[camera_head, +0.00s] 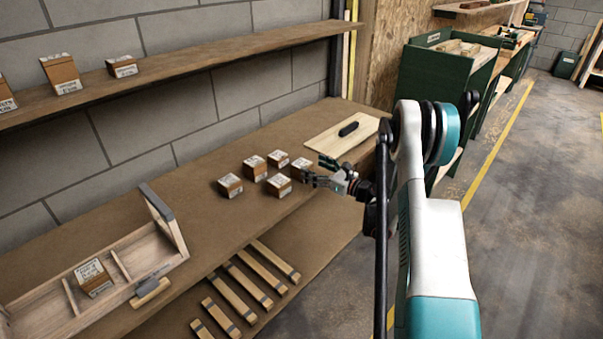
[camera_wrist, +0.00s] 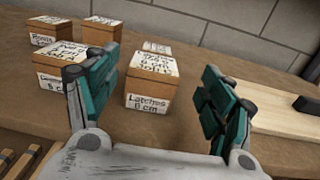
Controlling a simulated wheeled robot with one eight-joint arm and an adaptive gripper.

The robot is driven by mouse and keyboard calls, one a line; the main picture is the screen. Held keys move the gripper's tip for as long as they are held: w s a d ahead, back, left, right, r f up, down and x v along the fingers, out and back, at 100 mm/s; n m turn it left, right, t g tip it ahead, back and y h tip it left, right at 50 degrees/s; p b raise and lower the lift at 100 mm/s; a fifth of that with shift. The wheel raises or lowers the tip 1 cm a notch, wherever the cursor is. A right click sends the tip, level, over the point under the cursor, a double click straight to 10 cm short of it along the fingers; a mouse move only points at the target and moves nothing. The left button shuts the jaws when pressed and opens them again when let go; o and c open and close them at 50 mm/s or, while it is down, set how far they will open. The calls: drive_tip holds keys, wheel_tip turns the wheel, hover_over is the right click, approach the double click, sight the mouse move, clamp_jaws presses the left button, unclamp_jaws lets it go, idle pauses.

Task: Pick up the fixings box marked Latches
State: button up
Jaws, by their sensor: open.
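The Latches box (camera_wrist: 149,92) is a small brown box with a white label on its front reading "Latches 6 cm" and more print on its pale top. It stands upright on the brown bench, and in the wrist view it lies between my gripper's fingers and beyond them. In the head view, the box just left of my gripper (camera_head: 301,167) appears to be the same one, partly covered by the fingers. My gripper (camera_wrist: 158,108) is open and empty, with dark green pads either side of the box. It also shows in the head view (camera_head: 319,173).
A similar box (camera_wrist: 58,66) stands close on the left, partly behind the left finger. Several more boxes, including one (camera_wrist: 102,30), stand behind. A board with a black handle (camera_head: 348,129) lies to the right. A wooden tray (camera_head: 150,252) sits at the bench's left.

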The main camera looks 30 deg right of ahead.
sight(302, 163)
drive_tip(key=x, duration=0.1)
drive_tip(key=b+x, duration=0.1)
drive_tip(key=x, duration=0.1)
drive_tip(key=b+x, duration=0.1)
drive_tip(key=x, duration=0.1)
drive_tip(key=shift+s+a+f, duration=0.15)
drive_tip(key=shift+a+f, duration=0.15)
drive_tip(key=shift+f, duration=0.1)
drive_tip(key=shift+w+a+r+b, duration=0.15)
drive_tip(key=shift+w+b, duration=0.15)
drive_tip(key=shift+w, duration=0.15)
drive_tip(key=c, duration=1.4)
